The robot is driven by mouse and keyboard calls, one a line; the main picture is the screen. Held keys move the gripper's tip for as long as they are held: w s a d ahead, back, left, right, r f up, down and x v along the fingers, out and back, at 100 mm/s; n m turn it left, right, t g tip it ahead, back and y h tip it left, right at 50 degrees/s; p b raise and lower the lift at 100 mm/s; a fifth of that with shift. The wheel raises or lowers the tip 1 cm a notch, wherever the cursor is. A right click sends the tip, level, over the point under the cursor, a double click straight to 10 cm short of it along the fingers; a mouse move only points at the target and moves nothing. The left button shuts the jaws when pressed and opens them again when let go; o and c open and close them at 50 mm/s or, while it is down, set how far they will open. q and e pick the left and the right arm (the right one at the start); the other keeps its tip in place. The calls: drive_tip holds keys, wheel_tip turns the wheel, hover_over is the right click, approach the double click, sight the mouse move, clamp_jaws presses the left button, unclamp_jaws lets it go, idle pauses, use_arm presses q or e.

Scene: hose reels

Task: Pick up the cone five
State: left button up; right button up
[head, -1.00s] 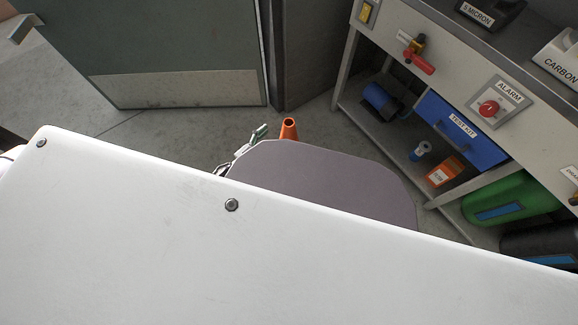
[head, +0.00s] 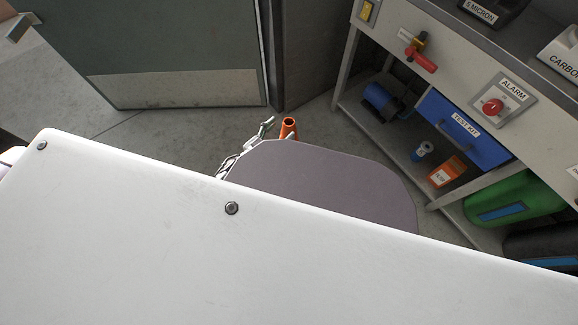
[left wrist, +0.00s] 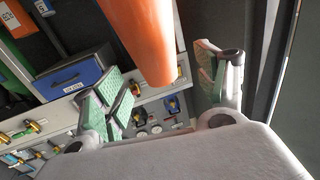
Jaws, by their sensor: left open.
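The orange cone (head: 289,128) stands on the floor in the head view, with only its open top showing above the edge of my own body. My left gripper (head: 262,132) is just left of the cone top, partly hidden by my body. In the left wrist view the cone (left wrist: 145,35) fills the upper middle. The left gripper's green-padded fingers (left wrist: 168,95) are spread apart, one on each side of the cone's narrow end. No clear contact shows. No number on the cone can be read. My right gripper is not in view.
A grey bench with a lower shelf stands at the right, holding a blue test kit drawer (head: 462,132), an orange box (head: 445,172) and a green cylinder (head: 510,198). A dark green door (head: 150,50) stands behind. Bare floor lies between door and bench.

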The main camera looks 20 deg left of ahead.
sight(284, 128)
use_arm(q)
drive_tip(key=shift+b+x, duration=0.75)
drive_tip(key=shift+x, duration=0.55)
drive_tip(key=shift+w+d, duration=0.35)
drive_tip(key=shift+w, duration=0.25)
drive_tip(key=shift+w+d+b, duration=0.15)
drive_tip(key=shift+w+b, duration=0.05)
drive_tip(key=shift+b, duration=0.1)
drive_tip(key=shift+c, duration=0.7)
drive_tip(key=c, duration=1.5)
drive_tip(key=shift+r, duration=0.2)
clamp_jaws()
